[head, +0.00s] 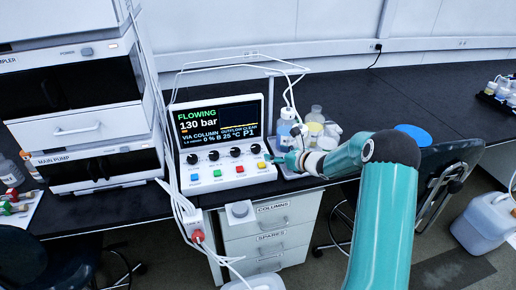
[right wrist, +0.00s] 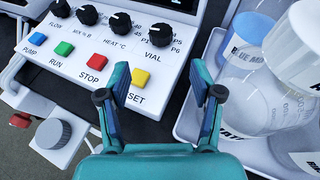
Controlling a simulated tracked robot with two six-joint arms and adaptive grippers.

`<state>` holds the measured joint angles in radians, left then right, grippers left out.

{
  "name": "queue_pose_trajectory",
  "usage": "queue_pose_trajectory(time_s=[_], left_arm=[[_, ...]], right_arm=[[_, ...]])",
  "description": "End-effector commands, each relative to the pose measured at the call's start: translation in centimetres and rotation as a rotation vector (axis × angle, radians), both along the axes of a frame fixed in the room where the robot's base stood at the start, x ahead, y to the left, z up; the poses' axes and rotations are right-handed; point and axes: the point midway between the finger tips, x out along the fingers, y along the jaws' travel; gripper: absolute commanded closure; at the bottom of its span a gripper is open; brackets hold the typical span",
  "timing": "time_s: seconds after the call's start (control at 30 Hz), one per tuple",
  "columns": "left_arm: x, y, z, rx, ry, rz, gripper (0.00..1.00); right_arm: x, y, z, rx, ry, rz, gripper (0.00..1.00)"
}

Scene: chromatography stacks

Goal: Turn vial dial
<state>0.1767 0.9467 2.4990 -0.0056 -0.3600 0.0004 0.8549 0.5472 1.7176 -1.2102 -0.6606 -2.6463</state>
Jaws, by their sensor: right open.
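The vial dial (right wrist: 160,28) is the rightmost black knob on the white control panel, labelled VIAL with P marks around it. It also shows in the head view (head: 255,149). The panel's screen (head: 218,117) reads FLOWING, 130 bar and P1. My right gripper (right wrist: 160,88) is open and empty, its two dark-padded fingers apart. The dial lies beyond the fingertips, between their lines, and is not touched. In the head view my right gripper (head: 277,160) is at the panel's right edge, partly hidden by its own wrist. My left gripper is not in view.
Three other black knobs, FLOW, MIX and HEAT (right wrist: 119,23), sit left of the dial. Below are buttons, with the yellow SET button (right wrist: 140,79) closest to the left finger. A tray of bottles (right wrist: 187,128) stands close on the right. Bench (head: 440,95) is clear behind.

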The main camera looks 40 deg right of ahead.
Motion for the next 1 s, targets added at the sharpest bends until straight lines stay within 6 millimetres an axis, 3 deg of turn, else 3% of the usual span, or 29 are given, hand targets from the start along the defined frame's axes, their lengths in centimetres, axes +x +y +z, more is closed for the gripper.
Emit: queue_pose_trajectory(time_s=[0.3,0.5,1.0], left_arm=[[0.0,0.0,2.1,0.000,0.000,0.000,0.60],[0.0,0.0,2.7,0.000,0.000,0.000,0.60],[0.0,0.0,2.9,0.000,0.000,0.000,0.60]], right_arm=[[6.2,-0.6,-2.5,0.002,0.001,-0.003,0.35],[8.7,-0.8,-3.6,0.002,0.001,-0.004,0.35],[9.7,-1.0,-4.2,0.002,0.001,-0.006,0.36]])
